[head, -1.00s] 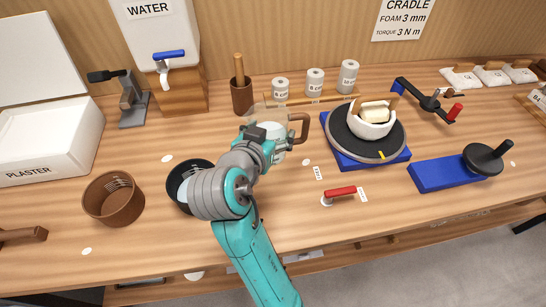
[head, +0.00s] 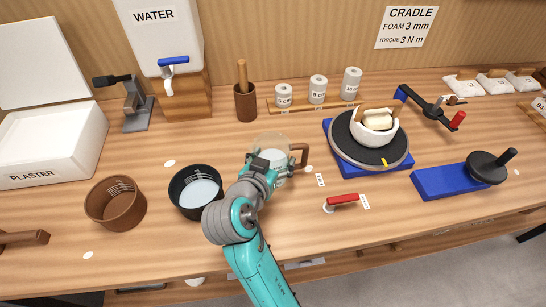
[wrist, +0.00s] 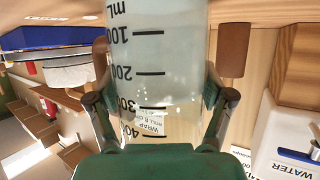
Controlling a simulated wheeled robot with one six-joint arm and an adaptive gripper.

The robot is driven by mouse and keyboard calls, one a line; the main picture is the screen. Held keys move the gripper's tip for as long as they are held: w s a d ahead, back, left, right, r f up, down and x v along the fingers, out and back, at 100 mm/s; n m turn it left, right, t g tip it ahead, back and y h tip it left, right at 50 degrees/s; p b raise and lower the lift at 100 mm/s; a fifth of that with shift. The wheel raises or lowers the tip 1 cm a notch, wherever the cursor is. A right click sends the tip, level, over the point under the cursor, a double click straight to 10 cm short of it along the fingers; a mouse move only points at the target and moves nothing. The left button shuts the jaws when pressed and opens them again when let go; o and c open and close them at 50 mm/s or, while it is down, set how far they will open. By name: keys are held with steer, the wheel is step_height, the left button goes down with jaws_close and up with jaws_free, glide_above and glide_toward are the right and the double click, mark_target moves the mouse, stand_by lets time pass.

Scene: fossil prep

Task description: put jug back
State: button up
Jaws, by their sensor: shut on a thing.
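The clear jug (head: 271,147) with a brown handle (head: 301,154) is at the middle of the bench in the head view. My gripper (head: 272,172) is shut on its near side. In the wrist view the jug (wrist: 155,75) stands between both fingers, with black mL marks and a small label reading upside down. It looks pale on its 100 and 200 side, perhaps from liquid. The head view does not clearly show whether its base touches the bench.
A black bowl with pale contents (head: 196,206) and a brown bowl (head: 116,217) stand left of my arm. The turntable (head: 347,150) with a white cradle is to the right, and a red-handled tool (head: 342,200) lies nearer. White spots mark the bench.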

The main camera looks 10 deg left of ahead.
steer(key=o, duration=1.6)
steer(key=shift+r, duration=0.15)
steer(key=v, duration=1.2)
